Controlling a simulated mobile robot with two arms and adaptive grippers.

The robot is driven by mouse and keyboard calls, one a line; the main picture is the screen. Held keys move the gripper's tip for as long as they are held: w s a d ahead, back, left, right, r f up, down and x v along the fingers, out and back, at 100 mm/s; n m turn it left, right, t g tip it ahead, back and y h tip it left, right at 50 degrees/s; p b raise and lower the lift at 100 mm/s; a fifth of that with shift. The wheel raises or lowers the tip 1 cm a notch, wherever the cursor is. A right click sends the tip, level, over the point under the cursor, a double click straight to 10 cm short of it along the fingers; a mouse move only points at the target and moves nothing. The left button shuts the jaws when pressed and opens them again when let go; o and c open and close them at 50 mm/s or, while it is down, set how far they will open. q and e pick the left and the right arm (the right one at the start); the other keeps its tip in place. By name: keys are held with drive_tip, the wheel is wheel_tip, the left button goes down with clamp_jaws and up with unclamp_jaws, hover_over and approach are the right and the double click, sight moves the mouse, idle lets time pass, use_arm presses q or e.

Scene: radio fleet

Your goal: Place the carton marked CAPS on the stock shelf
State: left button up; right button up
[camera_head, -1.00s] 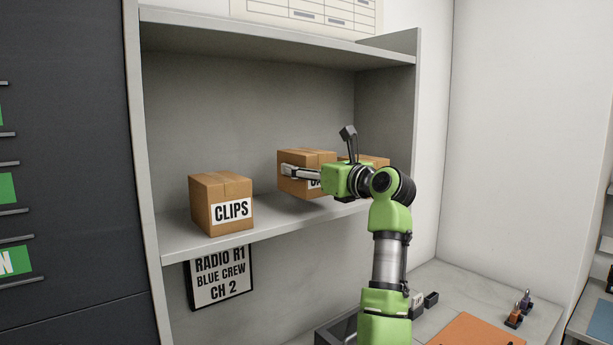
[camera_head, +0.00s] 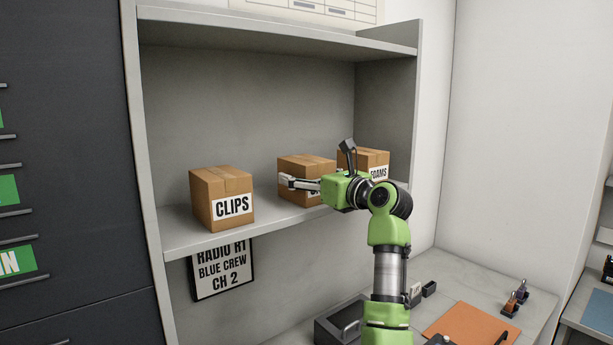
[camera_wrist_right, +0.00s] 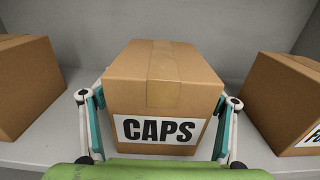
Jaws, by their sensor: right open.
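The carton marked CAPS (camera_wrist_right: 165,85) sits on the stock shelf (camera_head: 185,236), with its label facing me in the right wrist view. In the head view the CAPS carton (camera_head: 304,166) stands between two other cartons, partly hidden by my right gripper. My right gripper (camera_head: 300,183) is open, with one finger on either side of the carton's front in the wrist view (camera_wrist_right: 160,112). Whether the fingers touch the carton's sides I cannot tell. My left gripper is not in view.
A CLIPS carton (camera_head: 222,197) stands to the left on the shelf, and a FOAMS carton (camera_head: 366,159) to the right. Both are apart from the CAPS carton. An upper board (camera_head: 270,37) runs above. A counter below holds a dark tray (camera_head: 340,325) and an orange mat (camera_head: 472,327).

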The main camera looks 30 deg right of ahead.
drive_tip(key=shift+r, duration=0.15)
drive_tip(key=s+d+b, duration=0.1)
drive_tip(key=s+b, duration=0.5)
drive_tip(key=s, duration=0.6)
drive_tip(key=shift+d, duration=0.35)
